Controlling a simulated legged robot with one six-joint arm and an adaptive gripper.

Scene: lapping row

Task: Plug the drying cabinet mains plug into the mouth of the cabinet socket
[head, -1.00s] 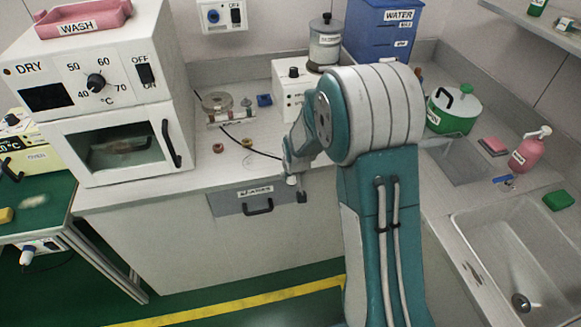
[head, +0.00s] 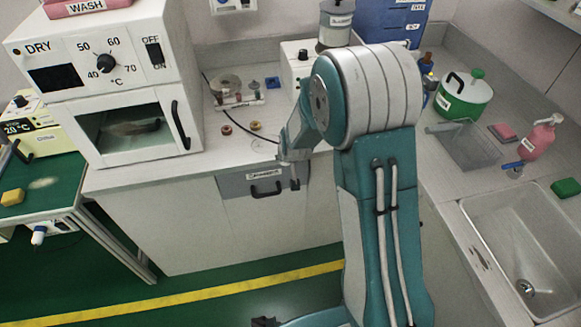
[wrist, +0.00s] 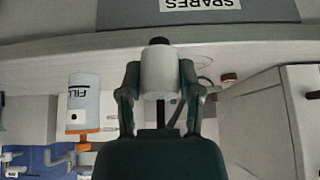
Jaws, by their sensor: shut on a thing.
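The white cylindrical mains plug (wrist: 160,72) is between the two dark green fingers of my gripper (wrist: 160,88) in the wrist view. The gripper is shut on it, and a dark cable runs back from it. The plug's far end is dark. In the head view my gripper (head: 295,170) is low at the front of the bench, near the grey drawer; the plug is too small to make out clearly there. A wall socket unit (head: 232,5) shows at the top edge, mostly cut off. The drying cabinet (head: 105,75) stands at the left. Plug and wall socket are well apart.
The drawer (head: 262,184) has a handle. A dark cable (head: 262,139) lies on the bench (head: 215,145) near small rings and dishes. A white box (head: 297,62), blue tank (head: 392,22), green-lidded pot (head: 463,95) and sink (head: 515,235) stand farther right. The wrist view is upside down.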

